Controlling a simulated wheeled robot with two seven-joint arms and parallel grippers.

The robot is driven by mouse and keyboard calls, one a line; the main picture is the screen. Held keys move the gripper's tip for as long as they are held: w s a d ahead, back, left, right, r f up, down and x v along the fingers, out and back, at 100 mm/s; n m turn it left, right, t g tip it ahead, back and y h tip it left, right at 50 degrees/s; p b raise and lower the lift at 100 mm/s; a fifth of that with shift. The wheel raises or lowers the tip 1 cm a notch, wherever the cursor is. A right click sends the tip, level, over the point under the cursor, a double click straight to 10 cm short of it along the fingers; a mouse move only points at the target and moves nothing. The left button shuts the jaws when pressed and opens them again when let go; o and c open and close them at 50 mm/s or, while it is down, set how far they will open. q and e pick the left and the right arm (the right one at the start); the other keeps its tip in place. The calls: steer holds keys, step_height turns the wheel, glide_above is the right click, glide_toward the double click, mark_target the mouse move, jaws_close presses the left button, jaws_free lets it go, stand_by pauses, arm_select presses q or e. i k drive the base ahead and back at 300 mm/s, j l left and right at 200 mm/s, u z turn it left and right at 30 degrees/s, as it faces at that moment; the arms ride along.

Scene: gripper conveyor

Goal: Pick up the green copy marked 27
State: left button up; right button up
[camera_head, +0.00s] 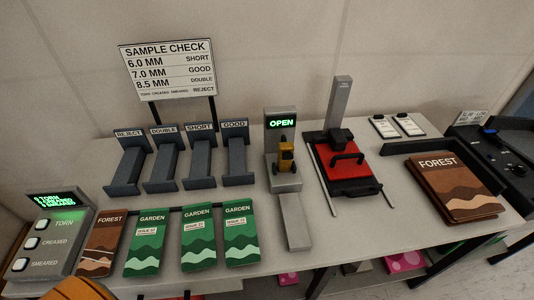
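Three green GARDEN copies lie in a row along the front left of the table: the left one (144,258), the middle one (198,253) and the right one (241,248). Each has a small white issue label under its title. The numbers are too small to read surely, so I cannot tell which is marked 27. They lie flat and apart, left of the grey gauge (294,225). Neither of my grippers is clearly visible. An orange rounded part shows at the bottom left edge, and I cannot tell what it is.
A brown FOREST copy (101,246) lies left of the green ones, beside a button box (46,243). Behind stand grey slots (130,165) labelled REJECT, DOUBLE, SHORT and GOOD. A red press (342,165), a FOREST stack (455,185) and a dark control panel (495,155) stand right.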

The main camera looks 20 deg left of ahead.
mark_target(199, 252)
steer(key=u, duration=0.4)
steer(key=i+j+u, duration=0.1)
steer(key=u, duration=0.65)
steer(key=i+u, duration=0.1)
steer(key=u, duration=0.3)
steer(key=k+l, duration=0.3)
steer(key=k+u, duration=0.05)
steer(key=k, duration=0.05)
